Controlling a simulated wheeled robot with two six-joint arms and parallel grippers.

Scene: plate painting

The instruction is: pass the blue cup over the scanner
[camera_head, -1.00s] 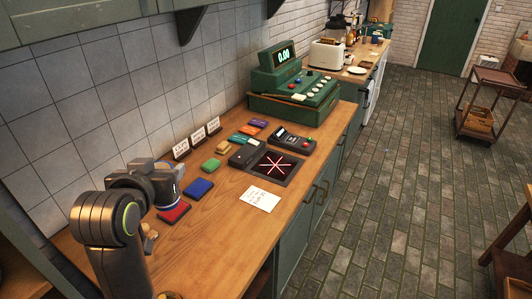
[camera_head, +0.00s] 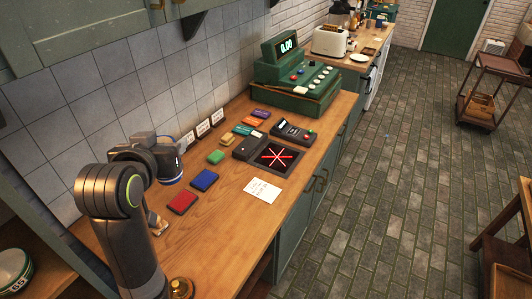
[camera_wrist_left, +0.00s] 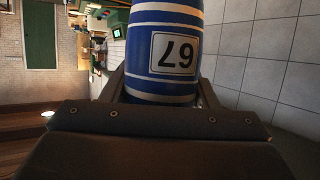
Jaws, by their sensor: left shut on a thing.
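A blue cup with white stripes and a number label (camera_wrist_left: 165,50) is held between the fingers of my left gripper (camera_wrist_left: 160,88). In the head view my left gripper (camera_head: 165,163) is above the counter's near left part, by the tiled wall. Only a bit of the blue cup (camera_head: 174,180) shows there, the rest hidden by the gripper. The scanner (camera_head: 278,157), a dark square plate with a glowing red star pattern, lies flat on the counter, to the right of and apart from the gripper. My right gripper is out of view.
A white paper (camera_head: 262,191) lies before the scanner. A card terminal (camera_head: 294,131) and a green cash register (camera_head: 296,85) stand behind. A bowl (camera_head: 14,268) is at lower left.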

